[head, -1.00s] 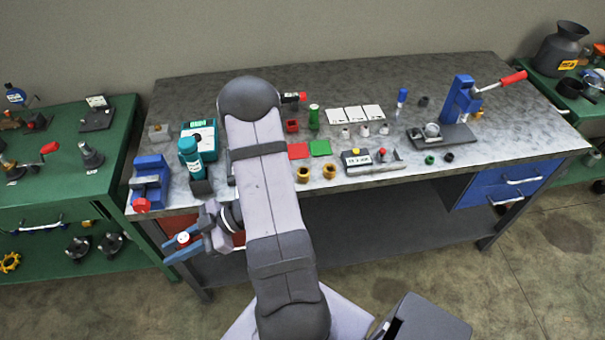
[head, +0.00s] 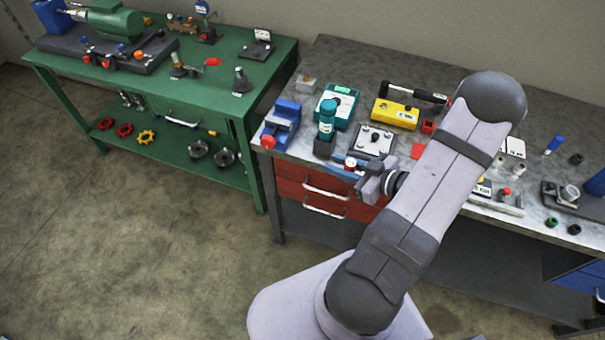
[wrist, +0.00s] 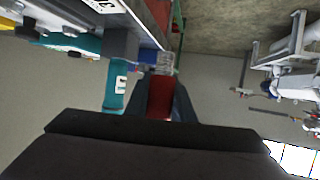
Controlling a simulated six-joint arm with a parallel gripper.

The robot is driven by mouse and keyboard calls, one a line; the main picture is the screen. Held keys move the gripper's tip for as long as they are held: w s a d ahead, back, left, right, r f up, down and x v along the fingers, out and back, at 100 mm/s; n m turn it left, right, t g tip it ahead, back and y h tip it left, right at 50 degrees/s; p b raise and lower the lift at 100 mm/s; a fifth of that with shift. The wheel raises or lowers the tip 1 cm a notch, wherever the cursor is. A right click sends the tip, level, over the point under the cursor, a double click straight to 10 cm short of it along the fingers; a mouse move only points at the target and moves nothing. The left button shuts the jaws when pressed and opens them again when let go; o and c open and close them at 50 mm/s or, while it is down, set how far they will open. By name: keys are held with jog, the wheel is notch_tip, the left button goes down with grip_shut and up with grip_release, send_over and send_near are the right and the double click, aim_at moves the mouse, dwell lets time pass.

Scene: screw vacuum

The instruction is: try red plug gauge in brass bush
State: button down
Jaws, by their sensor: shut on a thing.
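My gripper (head: 342,168) is shut on the red plug gauge (head: 350,162), near the bench's front edge, by the red drawers. In the wrist view the red gauge (wrist: 159,97) shows between my two dark fingers; its far end is hard to make out. The brass bush is not visible now; my arm covers the part of the bench where two brass bushes showed earlier.
The bench (head: 340,62) has a blue vise (head: 281,124), a teal bottle (head: 327,116) in a dark holder, a plate with knobs (head: 373,140) and a yellow box (head: 395,113) close to my gripper. A green bench (head: 190,85) stands left.

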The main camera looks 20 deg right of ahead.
jog(key=s+d+r+m+h, duration=0.1)
jog(key=d+m+h, duration=0.5)
jog(key=d, duration=0.6)
jog(key=s+d+r+m+g+h+p, duration=0.1)
jog(key=s+d+m+h, duration=0.3)
jog(key=d, duration=0.9)
jog(key=m+h, duration=0.2)
jog(key=h, duration=0.1)
jog(key=shift+s+r, duration=0.15)
jog(key=shift+s, duration=0.2)
jog(key=shift+a, duration=0.1)
jog(key=shift+f+b, duration=2.1)
jog(key=shift+f, duration=0.2)
jog(key=shift+f+b, duration=1.15)
jog(key=shift+f, duration=0.05)
jog(key=shift+r, duration=0.1)
jog(key=shift+r+p, duration=2.5)
jog(key=shift+r, duration=0.45)
